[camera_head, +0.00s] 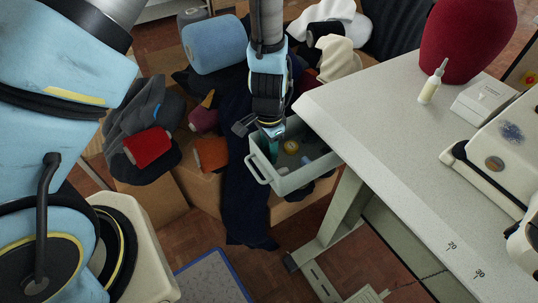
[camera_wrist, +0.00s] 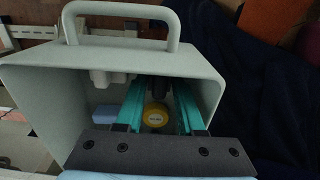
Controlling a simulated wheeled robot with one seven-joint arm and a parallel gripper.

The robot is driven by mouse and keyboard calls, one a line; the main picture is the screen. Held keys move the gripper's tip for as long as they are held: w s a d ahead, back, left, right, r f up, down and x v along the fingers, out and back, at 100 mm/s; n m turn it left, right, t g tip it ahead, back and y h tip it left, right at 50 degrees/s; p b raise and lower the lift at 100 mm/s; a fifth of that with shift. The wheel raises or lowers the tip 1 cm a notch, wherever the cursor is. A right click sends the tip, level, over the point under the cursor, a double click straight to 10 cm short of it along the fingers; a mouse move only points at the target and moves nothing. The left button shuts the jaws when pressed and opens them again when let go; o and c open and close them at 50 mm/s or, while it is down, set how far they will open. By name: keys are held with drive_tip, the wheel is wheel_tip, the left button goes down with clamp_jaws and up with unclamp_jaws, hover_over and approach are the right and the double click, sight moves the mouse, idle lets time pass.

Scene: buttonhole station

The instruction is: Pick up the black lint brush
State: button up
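My gripper (camera_head: 272,148) points down into a pale grey-green bin or drawer (camera_head: 262,170) beside the white table. In the wrist view its two teal fingers (camera_wrist: 160,100) stand apart, inside the bin's opening (camera_wrist: 75,100). A dark, narrow thing (camera_wrist: 182,92) shows between and behind the fingers, partly hidden by the right one. It may be the black lint brush, but I cannot tell for sure. A round yellow item (camera_wrist: 155,115) shows between the fingers, and it also appears in the head view (camera_head: 291,146). Nothing is visibly gripped.
The bin's handle (camera_wrist: 120,12) and walls lie close around my fingers. The white table (camera_head: 390,120) edge is just right of the bin. Dark cloth (camera_head: 245,190), an orange spool (camera_head: 211,154) and a red spool (camera_head: 147,147) lie left. A pale blue item (camera_wrist: 107,111) lies in the bin.

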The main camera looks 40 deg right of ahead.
clamp_jaws()
drive_tip(key=shift+r+b, duration=0.35)
drive_tip(key=shift+r, duration=4.7)
drive_tip(key=shift+o, duration=1.1)
unclamp_jaws()
clamp_jaws()
